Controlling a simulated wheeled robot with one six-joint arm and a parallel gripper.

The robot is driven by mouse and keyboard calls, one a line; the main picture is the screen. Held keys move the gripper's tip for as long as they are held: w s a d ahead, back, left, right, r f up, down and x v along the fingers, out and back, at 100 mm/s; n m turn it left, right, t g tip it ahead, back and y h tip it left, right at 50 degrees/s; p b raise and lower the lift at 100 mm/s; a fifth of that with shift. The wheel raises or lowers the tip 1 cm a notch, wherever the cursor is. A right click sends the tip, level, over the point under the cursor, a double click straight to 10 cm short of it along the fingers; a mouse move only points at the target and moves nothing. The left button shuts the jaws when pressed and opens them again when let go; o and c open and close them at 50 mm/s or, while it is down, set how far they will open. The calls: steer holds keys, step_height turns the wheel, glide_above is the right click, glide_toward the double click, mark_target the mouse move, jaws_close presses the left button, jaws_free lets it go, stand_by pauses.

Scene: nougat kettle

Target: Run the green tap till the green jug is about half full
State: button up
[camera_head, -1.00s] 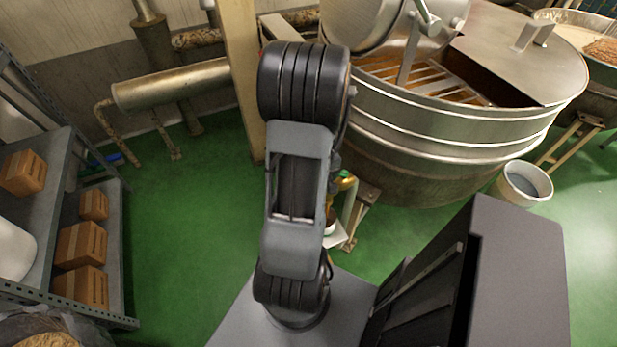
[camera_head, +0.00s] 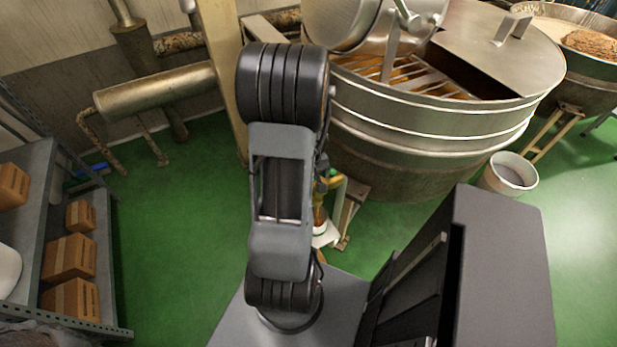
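A small green and brass-coloured fitting (camera_head: 335,181), which looks like the green tap, shows just right of my arm, in front of the big kettle. My arm covers part of it. Below it, a brownish thing on a white piece (camera_head: 325,236) is half hidden behind my arm; I cannot tell whether it is the jug. No green jug can be made out, and no water level shows. My arm stands upright in the middle of the picture, and my gripper is hidden behind it or out of the picture.
The large steel kettle (camera_head: 420,150) fills the back right. A pale bucket (camera_head: 510,174) stands on the floor beside it. A grey shelf (camera_head: 111,260) with cardboard boxes (camera_head: 70,257) is at the left. Green floor (camera_head: 180,230) between shelf and arm is clear.

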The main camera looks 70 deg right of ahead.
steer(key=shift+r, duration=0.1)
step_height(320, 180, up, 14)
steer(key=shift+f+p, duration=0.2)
steer(key=shift+p, duration=0.2)
stand_by(0.3)
